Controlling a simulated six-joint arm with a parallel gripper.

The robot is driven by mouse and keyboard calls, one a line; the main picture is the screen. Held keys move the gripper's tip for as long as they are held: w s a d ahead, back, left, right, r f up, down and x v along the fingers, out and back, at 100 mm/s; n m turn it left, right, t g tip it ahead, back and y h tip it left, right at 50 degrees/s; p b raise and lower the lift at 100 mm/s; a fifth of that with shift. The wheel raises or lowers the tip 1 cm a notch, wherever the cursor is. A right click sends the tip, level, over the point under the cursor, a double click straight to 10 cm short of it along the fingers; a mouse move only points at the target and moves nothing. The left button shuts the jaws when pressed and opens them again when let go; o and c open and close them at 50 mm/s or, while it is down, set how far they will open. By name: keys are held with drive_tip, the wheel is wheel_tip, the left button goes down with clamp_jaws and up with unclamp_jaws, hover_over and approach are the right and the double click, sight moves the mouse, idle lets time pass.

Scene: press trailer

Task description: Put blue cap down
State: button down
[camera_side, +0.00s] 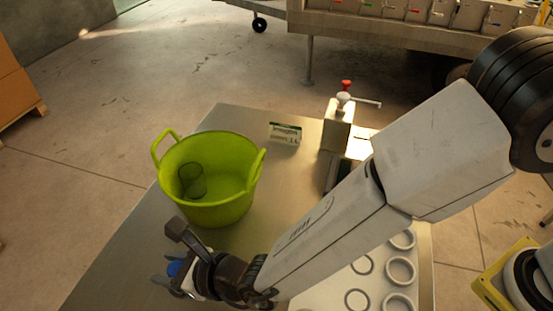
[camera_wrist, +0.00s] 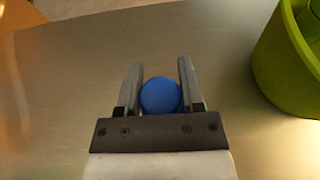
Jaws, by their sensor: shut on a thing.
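The blue cap (camera_wrist: 160,96) is round and sits between the two fingers of my gripper (camera_wrist: 160,88) in the wrist view. The fingers are shut on it. In the side view the blue cap (camera_side: 174,268) shows as a small blue patch at my gripper (camera_side: 166,272), partly covered by the fingers. My gripper is at the near left part of the metal table (camera_side: 125,262), in front of the green bucket. I cannot tell whether the cap touches the table top.
A green bucket (camera_side: 225,205) with a dark clear cup (camera_side: 192,182) inside stands behind my gripper; its wall also shows at right in the wrist view (camera_wrist: 285,70). A small sign (camera_side: 285,133), a press with a red knob (camera_side: 346,86) and a white rack with round holes (camera_side: 330,296) are farther right.

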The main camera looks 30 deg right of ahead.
drive_tip(key=shift+f, duration=0.1)
drive_tip(key=shift+f, duration=3.2)
drive_tip(key=shift+f, duration=0.65)
drive_tip(key=shift+c, duration=0.7)
unclamp_jaws()
drive_tip(key=shift+s+d, duration=0.1)
drive_tip(key=shift+s, duration=0.05)
drive_tip(key=shift+v, duration=3.75)
